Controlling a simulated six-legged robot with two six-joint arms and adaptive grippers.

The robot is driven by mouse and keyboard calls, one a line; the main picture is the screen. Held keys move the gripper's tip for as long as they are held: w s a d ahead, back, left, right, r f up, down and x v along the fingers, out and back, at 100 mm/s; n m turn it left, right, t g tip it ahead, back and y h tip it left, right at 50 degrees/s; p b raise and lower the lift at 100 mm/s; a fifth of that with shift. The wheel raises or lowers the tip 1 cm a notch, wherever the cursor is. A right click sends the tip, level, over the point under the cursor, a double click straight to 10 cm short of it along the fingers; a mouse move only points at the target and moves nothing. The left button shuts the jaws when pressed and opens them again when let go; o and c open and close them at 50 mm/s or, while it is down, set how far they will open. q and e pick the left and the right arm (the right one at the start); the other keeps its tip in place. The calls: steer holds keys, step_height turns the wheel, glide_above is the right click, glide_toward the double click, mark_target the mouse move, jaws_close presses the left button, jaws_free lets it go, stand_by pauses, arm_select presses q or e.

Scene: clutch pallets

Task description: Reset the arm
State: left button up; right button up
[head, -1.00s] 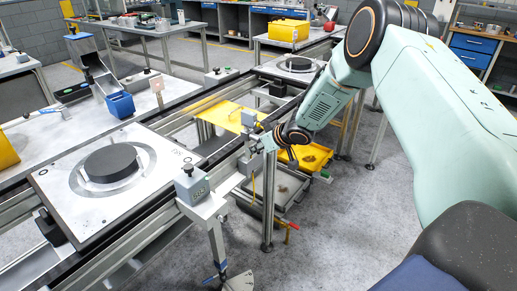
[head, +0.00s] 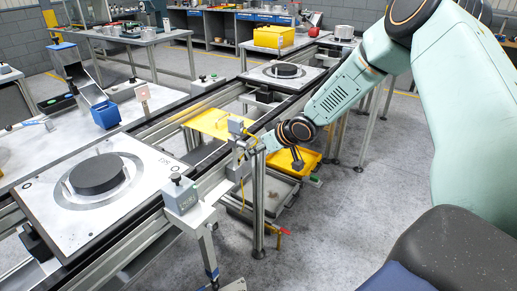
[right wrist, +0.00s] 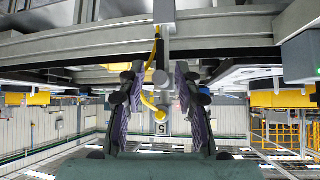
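My right arm (head: 345,90) comes in from the upper right and reaches down and left to the conveyor frame. My right gripper (head: 250,145) is at the frame's near side, by a small grey box on a post (head: 236,125). In the right wrist view its two dark fingers (right wrist: 158,82) stand apart, with no object clearly gripped between them. A yellow cable and a grey post show in and behind the gap. My left gripper is not in view.
A pallet (head: 45,215) with a black disc (head: 97,172) sits on the conveyor at the left; another pallet (head: 263,76) sits farther back. A grey button box (head: 180,195) stands at the conveyor's near edge. A yellow tray (head: 306,168) lies below the gripper.

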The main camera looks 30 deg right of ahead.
steer(key=shift+s+r, duration=0.15)
steer(key=shift+s, duration=0.05)
stand_by(0.4)
steer(key=s+a+f+m+g+b, duration=0.3)
steer(key=s+a+f+m+b, duration=0.1)
steer(key=s+a+f, duration=1.15)
steer(key=s+f+g+b, duration=0.1)
steer(key=s+f, duration=0.3)
steer(key=s, duration=0.5)
steer(key=s+f+g+h+b, duration=0.1)
steer(key=s+f+g+b, duration=0.1)
steer(key=s+f, duration=0.3)
steer(key=s+f+n+g+h+b, duration=0.1)
steer(key=s+f+g+b, duration=0.1)
steer(key=s, duration=1)
step_height(320, 180, down, 2)
steer(key=shift+s+a+f+g, duration=0.2)
steer(key=shift+s+g, duration=0.1)
steer(key=shift+g, duration=0.3)
